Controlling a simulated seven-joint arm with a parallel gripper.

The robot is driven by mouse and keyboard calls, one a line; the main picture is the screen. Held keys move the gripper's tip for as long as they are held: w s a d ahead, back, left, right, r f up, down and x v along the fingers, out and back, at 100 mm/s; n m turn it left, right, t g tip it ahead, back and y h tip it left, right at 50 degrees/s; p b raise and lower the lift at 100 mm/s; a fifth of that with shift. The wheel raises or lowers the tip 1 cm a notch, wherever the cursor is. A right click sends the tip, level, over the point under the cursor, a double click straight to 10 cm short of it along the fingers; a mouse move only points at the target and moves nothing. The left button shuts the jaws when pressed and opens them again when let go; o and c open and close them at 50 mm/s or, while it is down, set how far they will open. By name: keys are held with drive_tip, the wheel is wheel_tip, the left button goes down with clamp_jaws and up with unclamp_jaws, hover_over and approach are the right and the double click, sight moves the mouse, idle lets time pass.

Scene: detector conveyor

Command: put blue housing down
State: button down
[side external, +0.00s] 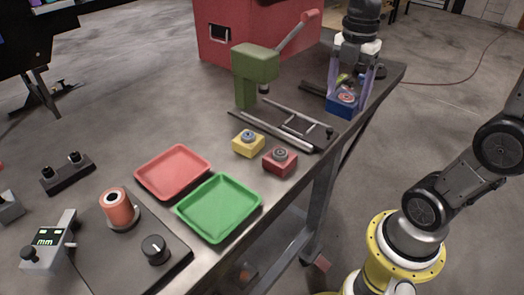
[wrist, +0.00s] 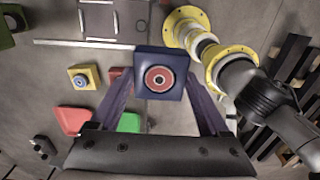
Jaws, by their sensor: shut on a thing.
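The blue housing (side external: 342,107) is a small square block with a round red-and-white part in its top. My gripper (side external: 352,92) is shut on it at the far right end of the table, near the edge. In the wrist view the blue housing (wrist: 160,88) sits between the tips of my gripper's two purple fingers (wrist: 159,92). I cannot tell whether its underside touches the table or is a little above it.
A yellow housing (side external: 248,146) and a red housing (side external: 280,163) stand mid-table beside a green press (side external: 254,75) with metal rails (side external: 285,127). Red (side external: 172,170) and green (side external: 219,208) trays are empty. A red box (side external: 255,30) stands behind.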

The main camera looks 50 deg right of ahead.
drive_tip(key=shift+w, duration=0.15)
drive_tip(key=shift+w+a, duration=0.15)
drive_tip(key=shift+a, duration=0.1)
drive_tip(key=a+f+n, duration=0.2)
drive_tip(key=a+n, duration=0.7)
drive_tip(key=a, duration=1.3)
approach(219, 209)
drive_tip(key=shift+s+d+f, duration=0.25)
drive_tip(key=shift+s+d, duration=0.1)
drive_tip(key=shift+s, duration=0.15)
drive_tip(key=shift+w+a+f, duration=0.15)
drive_tip(key=shift+w+f, duration=0.15)
drive_tip(key=shift+f, duration=0.05)
drive_tip(key=shift+w+a+f, duration=0.1)
drive_tip(key=shift+w+f, duration=0.05)
drive_tip(key=shift+f, duration=0.8)
drive_tip(key=shift+w+a+f, duration=0.1)
drive_tip(key=shift+w+f, duration=0.05)
drive_tip(key=shift+f, duration=0.8)
drive_tip(key=shift+f, duration=0.15)
